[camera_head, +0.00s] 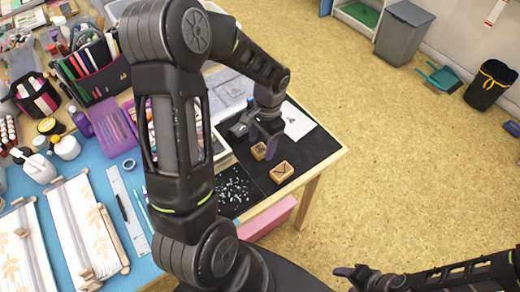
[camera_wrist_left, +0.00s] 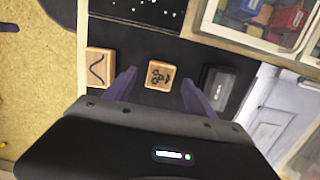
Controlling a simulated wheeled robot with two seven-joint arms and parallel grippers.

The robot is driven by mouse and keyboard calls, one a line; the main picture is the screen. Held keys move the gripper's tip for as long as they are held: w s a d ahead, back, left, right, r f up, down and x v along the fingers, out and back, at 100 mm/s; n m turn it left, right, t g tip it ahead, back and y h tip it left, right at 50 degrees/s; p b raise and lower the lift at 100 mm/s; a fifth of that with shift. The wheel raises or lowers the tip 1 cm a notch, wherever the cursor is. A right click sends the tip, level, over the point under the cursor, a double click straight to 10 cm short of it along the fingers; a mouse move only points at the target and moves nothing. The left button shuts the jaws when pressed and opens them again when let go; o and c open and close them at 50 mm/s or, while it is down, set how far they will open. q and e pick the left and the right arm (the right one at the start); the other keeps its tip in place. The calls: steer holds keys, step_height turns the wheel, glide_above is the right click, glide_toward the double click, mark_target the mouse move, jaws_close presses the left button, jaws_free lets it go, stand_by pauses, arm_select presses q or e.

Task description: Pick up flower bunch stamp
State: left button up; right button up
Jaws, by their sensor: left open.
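The flower bunch stamp is a small wooden block with a dark flower print on its top, lying on the black mat in the left wrist view (camera_wrist_left: 159,75) and the head view (camera_head: 259,151). My left gripper (camera_head: 263,143) is open above the mat. In the left wrist view its purple fingers (camera_wrist_left: 160,90) stand apart, one on each side of the stamp, with a gap to it. The stamp is not held. My right gripper (camera_head: 354,272) is at the bottom right of the head view, away from the table; its opening is unclear.
A second wooden stamp with a wavy line (camera_wrist_left: 100,66) lies beside the flower one, near the table edge. A black inkpad (camera_wrist_left: 222,89) is on the other side. A tray of coloured blocks (camera_wrist_left: 254,22) borders the mat (camera_head: 318,146). White paper (camera_head: 296,121) lies behind.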

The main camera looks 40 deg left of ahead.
arm_select(q)
step_height(320, 180, down, 2)
steer(key=shift+s+f, duration=0.15)
steer(key=shift+c, duration=0.4)
jaws_close()
stand_by(0.7)
